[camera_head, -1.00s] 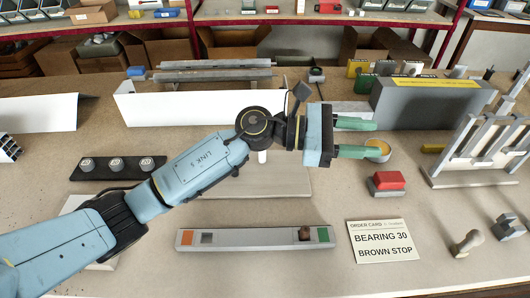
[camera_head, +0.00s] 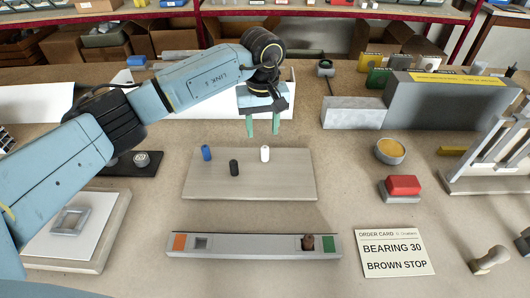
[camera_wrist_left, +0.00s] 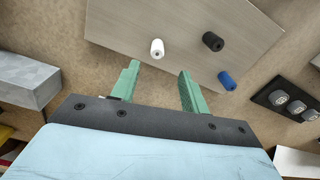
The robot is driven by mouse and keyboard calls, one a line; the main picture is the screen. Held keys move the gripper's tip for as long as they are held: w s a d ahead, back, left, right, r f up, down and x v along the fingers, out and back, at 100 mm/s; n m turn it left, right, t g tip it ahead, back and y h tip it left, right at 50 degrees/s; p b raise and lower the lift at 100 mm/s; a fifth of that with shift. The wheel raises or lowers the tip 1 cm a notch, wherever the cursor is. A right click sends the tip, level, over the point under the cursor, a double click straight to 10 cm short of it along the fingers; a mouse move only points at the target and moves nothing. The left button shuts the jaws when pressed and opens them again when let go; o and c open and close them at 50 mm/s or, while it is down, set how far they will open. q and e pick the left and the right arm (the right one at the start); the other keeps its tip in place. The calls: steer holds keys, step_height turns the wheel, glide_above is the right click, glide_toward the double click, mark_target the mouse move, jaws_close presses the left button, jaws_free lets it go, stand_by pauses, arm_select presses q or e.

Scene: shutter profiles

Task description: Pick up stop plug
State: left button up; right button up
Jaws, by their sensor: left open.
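A light wooden board (camera_head: 250,184) carries a blue plug (camera_head: 207,153), a black plug (camera_head: 234,168) and a white plug (camera_head: 265,153); the left wrist view shows the white plug (camera_wrist_left: 157,48), black plug (camera_wrist_left: 213,41) and blue plug (camera_wrist_left: 227,80). A small brown piece (camera_head: 308,242) sits in the grey rail (camera_head: 255,245) near its green end. My left gripper (camera_head: 262,127) is open and empty, its green fingers pointing down just behind the board's far edge. In the left wrist view the white plug lies just beyond the fingertips, apart from them. My right gripper is not in view.
The order card (camera_head: 394,252) reads "BEARING 30 BROWN STOP". A red button block (camera_head: 402,188) and a yellow-topped round dish (camera_head: 389,151) stand right of the board. A large grey box (camera_head: 440,105) and a pale rack (camera_head: 485,165) stand farther right.

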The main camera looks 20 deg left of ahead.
mark_target(265, 147)
arm_select(q)
steer(key=f, duration=0.7)
steer(key=shift+d+f, duration=0.3)
steer(key=shift+f, duration=0.05)
jaws_close()
